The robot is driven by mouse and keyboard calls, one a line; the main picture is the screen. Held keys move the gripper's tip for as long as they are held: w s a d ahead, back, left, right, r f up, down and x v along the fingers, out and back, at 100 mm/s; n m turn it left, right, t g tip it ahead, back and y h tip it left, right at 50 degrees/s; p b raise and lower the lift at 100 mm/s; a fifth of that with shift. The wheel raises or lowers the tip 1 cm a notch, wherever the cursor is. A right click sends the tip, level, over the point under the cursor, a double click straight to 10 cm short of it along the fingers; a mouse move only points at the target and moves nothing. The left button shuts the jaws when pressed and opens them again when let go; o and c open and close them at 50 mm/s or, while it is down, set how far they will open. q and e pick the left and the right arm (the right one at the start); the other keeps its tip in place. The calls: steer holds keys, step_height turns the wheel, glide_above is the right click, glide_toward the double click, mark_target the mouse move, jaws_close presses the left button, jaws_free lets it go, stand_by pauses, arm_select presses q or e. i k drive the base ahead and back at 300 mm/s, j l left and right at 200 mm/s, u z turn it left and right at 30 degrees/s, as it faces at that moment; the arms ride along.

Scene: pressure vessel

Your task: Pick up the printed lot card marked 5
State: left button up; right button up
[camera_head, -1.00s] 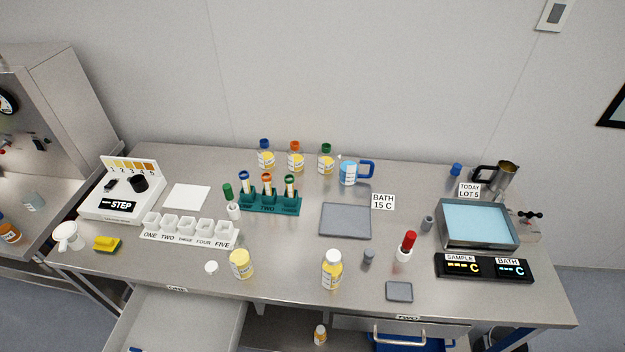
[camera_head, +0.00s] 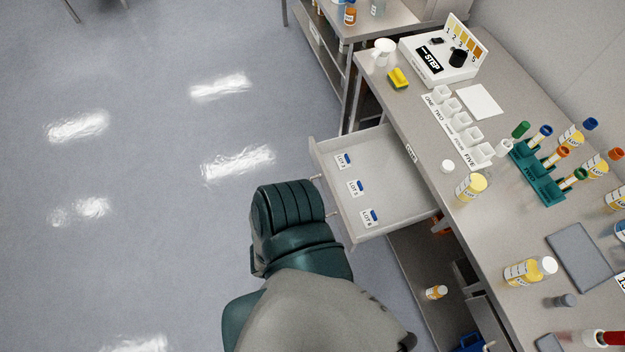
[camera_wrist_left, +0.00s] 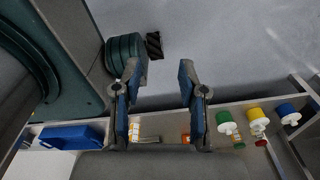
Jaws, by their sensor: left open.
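Three small white lot cards with blue tops lie in a row in the open drawer (camera_head: 385,215) in the head view: an upper one (camera_head: 343,161), a middle one (camera_head: 356,188) and a lower one (camera_head: 370,217). Their print is too small to read surely; the middle one's number may be 5. My left gripper (camera_wrist_left: 160,92) shows in the left wrist view, its two blue-padded fingers apart with nothing between them. It is not seen in the head view, so its distance from the cards cannot be told. My right gripper is not in view.
My teal arm link crosses in front of the drawer's left corner. The bench (camera_head: 420,130) above holds the cup row (camera_head: 452,122), a teal tube rack (camera_head: 538,175) and several bottles. In the left wrist view a blue bin (camera_wrist_left: 70,137) and capped bottles (camera_wrist_left: 257,122) sit low.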

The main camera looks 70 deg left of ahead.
mark_target(355, 188)
steer(key=k+j+u, duration=0.1)
steer(key=u, duration=1.9)
steer(key=k+j, duration=0.05)
steer(key=j, duration=0.05)
